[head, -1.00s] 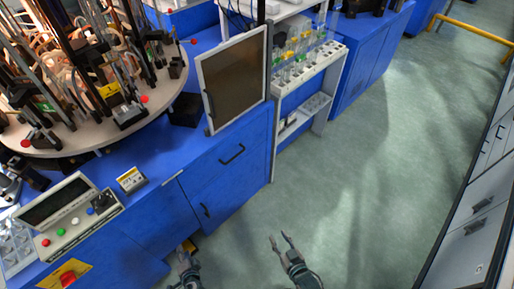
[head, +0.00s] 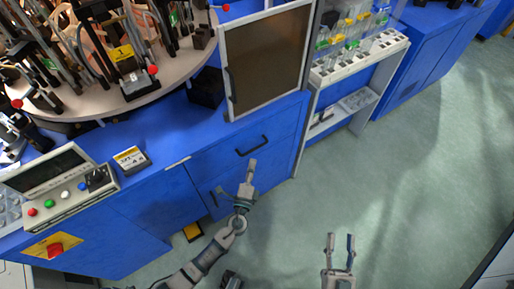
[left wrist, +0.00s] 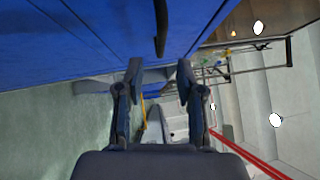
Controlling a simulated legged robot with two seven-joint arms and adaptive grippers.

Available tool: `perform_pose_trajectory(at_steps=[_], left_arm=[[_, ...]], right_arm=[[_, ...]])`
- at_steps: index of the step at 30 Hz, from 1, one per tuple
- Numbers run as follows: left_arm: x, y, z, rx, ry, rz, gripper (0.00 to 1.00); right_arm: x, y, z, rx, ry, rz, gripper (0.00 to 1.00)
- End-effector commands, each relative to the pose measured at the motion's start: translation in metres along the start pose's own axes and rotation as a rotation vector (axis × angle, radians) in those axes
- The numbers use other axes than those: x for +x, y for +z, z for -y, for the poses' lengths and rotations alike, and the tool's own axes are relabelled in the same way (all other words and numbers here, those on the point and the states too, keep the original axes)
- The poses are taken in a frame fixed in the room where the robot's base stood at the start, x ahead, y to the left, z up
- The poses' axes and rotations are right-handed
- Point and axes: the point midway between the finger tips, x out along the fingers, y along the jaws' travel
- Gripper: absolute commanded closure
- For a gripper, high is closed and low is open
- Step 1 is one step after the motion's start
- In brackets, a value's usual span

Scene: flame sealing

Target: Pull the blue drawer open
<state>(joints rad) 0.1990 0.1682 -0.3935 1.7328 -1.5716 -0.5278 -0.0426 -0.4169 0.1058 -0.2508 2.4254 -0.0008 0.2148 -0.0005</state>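The blue drawer (head: 213,163) is in the blue cabinet under the bench top, its front flush with the cabinet. Its black bar handle (head: 251,146) is visible. My left gripper (head: 237,178) is open and empty, just below and in front of the handle in the head view. In the left wrist view the open fingers (left wrist: 160,72) show with a gap between them, and the black handle (left wrist: 160,28) is ahead of that gap, apart from the fingers. My right gripper (head: 341,241) is open and empty over the floor.
A control panel (head: 62,185) and a round machine table (head: 125,97) are at the left. A white rack (head: 360,60) stands right. Green floor (head: 410,170) is clear.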

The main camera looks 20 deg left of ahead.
Motion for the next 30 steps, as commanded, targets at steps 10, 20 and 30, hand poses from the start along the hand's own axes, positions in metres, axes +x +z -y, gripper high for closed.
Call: perform_pose_trajectory(at_steps=[10, 20, 30], left_arm=[[0.067, 0.0, -0.002, -0.001, 0.001, 0.001, 0.63], [0.079, 0.0, -0.001, -0.001, 0.001, 0.0, 0.63], [0.079, 0.0, -0.001, 0.0, 0.001, 0.0, 1.0]], right_arm=[[-0.001, -0.001, 0.0, 0.002, 0.0, -0.029, 0.6], [0.0, -0.007, 0.0, 0.003, -0.001, -0.059, 0.6], [0.001, -0.007, 0.001, 0.004, -0.002, -0.058, 0.6]])
